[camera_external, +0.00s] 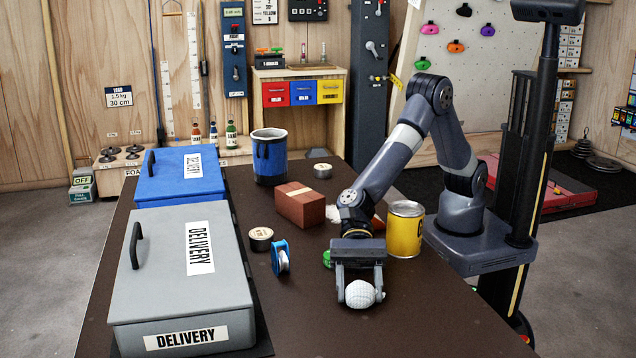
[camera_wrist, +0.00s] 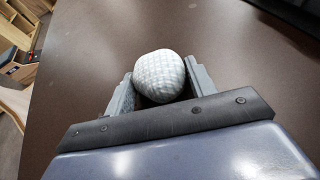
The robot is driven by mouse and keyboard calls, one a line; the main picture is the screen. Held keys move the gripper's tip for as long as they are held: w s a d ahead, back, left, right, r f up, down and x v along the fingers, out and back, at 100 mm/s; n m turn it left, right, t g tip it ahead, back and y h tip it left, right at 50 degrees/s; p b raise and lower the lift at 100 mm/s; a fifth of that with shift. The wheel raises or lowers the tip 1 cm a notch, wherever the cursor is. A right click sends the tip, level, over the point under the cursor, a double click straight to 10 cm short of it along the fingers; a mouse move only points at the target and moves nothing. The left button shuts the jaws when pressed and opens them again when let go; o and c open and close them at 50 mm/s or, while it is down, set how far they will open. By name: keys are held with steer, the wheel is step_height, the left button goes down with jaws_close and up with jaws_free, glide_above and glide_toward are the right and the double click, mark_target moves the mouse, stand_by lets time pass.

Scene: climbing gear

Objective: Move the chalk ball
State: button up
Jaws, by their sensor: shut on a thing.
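The chalk ball (camera_external: 360,294) is white with a grid-like texture. It sits between the two fingers of my gripper (camera_external: 359,285), near the front of the dark table. My gripper is shut on it. The ball (camera_wrist: 160,75) also shows in the wrist view, between the fingers of my gripper (camera_wrist: 150,88) at their tips. I cannot tell whether the ball touches the table.
A grey DELIVERY box (camera_external: 130,285) and a blue box (camera_external: 172,183), both lidded, stand at the left. A blue tape spool (camera_external: 280,258), round tin (camera_external: 260,239), brown brick (camera_external: 300,206), yellow can (camera_external: 404,230) and blue bucket (camera_external: 268,158) stand nearby. The front right tabletop is clear.

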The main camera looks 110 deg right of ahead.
steer(key=shift+d, duration=0.75)
steer(key=o, duration=1)
steer(key=shift+o, duration=0.2)
steer(key=shift+d, duration=0.1)
steer(key=v, duration=1)
steer(key=shift+s+d+r, duration=0.1)
steer(key=shift+s+d, duration=0.05)
steer(key=shift+d, duration=0.15)
